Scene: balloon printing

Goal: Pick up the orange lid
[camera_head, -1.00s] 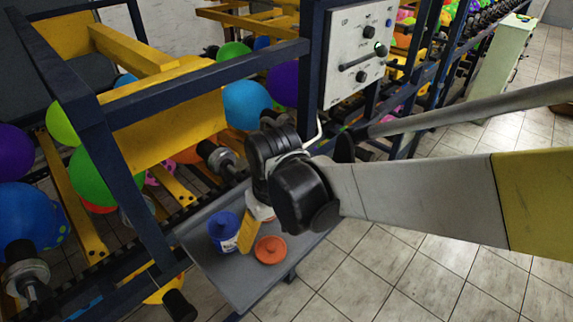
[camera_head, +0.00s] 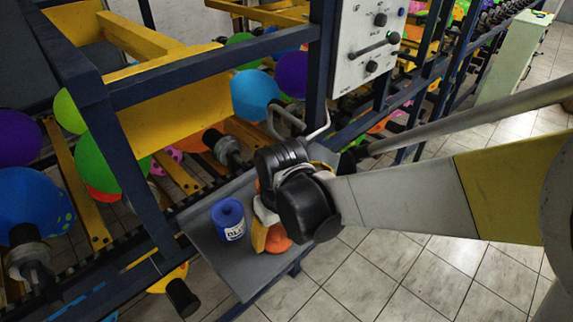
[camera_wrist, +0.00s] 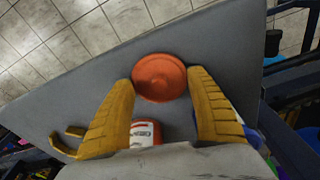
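The orange lid (camera_wrist: 159,77) lies flat on the grey tray table (camera_wrist: 70,88) in the wrist view. In the head view the lid (camera_head: 277,241) is partly hidden behind my gripper (camera_head: 262,246). In the wrist view my gripper (camera_wrist: 160,80) is open, with one yellow finger on each side of the lid. Gaps at the fingertips are too small to judge. The lid's near edge reaches between the tips. Whether the fingers are at the lid's height cannot be told.
A blue container (camera_head: 229,222) with a white label stands on the tray left of my gripper. An orange-and-white labelled container (camera_wrist: 146,133) shows below the lid in the wrist view, partly hidden. The blue machine frame (camera_head: 210,73) with balloons borders the tray.

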